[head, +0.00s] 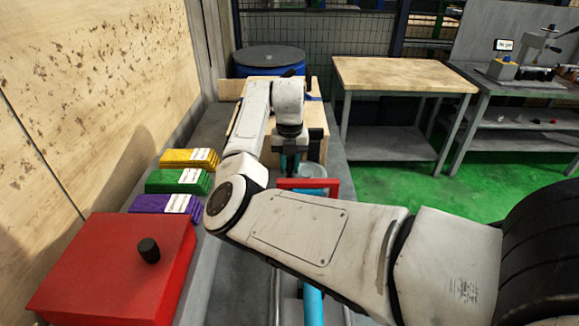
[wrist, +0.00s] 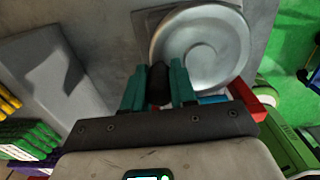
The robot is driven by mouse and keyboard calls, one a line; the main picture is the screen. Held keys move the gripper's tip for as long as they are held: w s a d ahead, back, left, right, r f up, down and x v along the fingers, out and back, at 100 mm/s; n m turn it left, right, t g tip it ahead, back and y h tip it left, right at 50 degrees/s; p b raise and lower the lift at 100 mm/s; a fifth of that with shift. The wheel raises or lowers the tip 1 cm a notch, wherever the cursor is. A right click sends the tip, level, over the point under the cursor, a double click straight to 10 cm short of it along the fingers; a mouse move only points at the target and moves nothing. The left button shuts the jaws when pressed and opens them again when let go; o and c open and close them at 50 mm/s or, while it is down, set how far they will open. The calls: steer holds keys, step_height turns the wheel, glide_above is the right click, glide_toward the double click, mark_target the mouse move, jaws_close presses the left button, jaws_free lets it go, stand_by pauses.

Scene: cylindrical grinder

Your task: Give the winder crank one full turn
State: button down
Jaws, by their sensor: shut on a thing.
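In the wrist view, my gripper (wrist: 159,90) has its two teal fingers closed on a dark knob (wrist: 160,80), which looks like the winder crank's handle. The knob stands at the left edge of a round silver disc (wrist: 205,50) on a grey square plate. The crank's arm is not clearly seen. In the head view, my gripper (head: 289,168) points down next to the silver disc (head: 312,170), which is partly hidden by my arm. The knob is too small and dark to make out there.
A red frame (head: 332,188) stands just in front of the disc. Yellow (head: 185,158), green (head: 175,182) and purple (head: 160,204) stacks line the left side, with a black-knobbed red box (head: 105,275) nearer. A blue barrel (head: 270,70) and wooden table (head: 400,75) stand behind.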

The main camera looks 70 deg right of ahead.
steer(key=shift+r, duration=0.1)
steer(key=c, duration=0.9)
jaws_free()
step_height(320, 180, up, 11)
steer(key=shift+f+b, duration=0.15)
steer(key=shift+b, duration=0.45)
